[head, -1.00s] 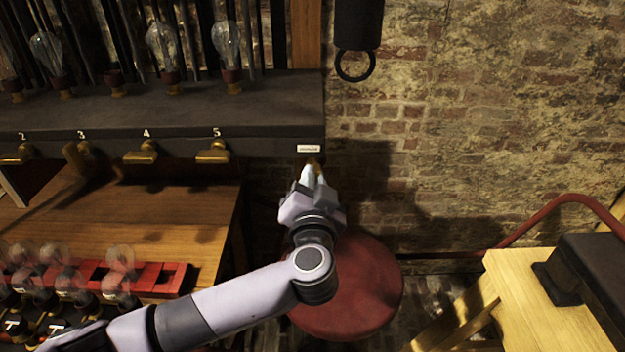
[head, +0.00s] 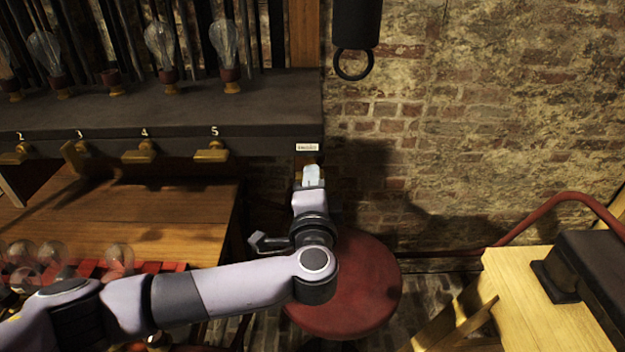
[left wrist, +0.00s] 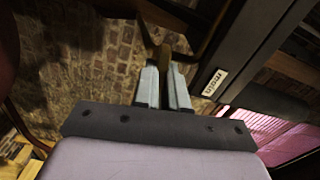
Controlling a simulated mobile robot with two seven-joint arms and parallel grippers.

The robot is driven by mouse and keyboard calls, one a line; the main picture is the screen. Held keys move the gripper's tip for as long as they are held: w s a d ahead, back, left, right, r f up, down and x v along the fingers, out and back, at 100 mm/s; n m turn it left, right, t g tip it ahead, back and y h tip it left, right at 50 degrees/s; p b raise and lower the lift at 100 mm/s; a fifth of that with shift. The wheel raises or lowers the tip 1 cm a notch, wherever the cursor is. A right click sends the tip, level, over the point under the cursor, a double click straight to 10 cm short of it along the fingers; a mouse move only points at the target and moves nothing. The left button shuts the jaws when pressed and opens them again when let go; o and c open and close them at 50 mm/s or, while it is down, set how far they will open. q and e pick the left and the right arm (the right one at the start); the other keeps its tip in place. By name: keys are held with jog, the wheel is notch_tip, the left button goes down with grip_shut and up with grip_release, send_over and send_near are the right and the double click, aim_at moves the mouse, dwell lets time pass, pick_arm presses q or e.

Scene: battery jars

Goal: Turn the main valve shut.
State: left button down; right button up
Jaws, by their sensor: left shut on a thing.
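The main valve is a small brass handle (left wrist: 161,55) under the right end of the dark shelf, beside a white label (head: 307,147) that reads "main" in the left wrist view (left wrist: 214,82). My left gripper (head: 313,174) is at the valve with its pale fingers shut on the brass handle. In the left wrist view the fingers (left wrist: 163,76) lie on both sides of the handle's near end. In the head view the gripper hides most of the handle. My right gripper is in neither view.
Other brass valves, such as number 5 (head: 211,152), line the shelf front (head: 270,146) to the left. Glass bulbs (head: 224,45) stand above. A wooden table (head: 190,215) is at left, a red stool (head: 360,285) below my arm, and a yellow wooden table (head: 530,300) at right.

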pick_arm(q)
jog(key=shift+m, duration=0.7)
jog(key=c, duration=1.2)
grip_release()
jog(key=shift+s, duration=3.6)
jog(key=shift+f, duration=0.1)
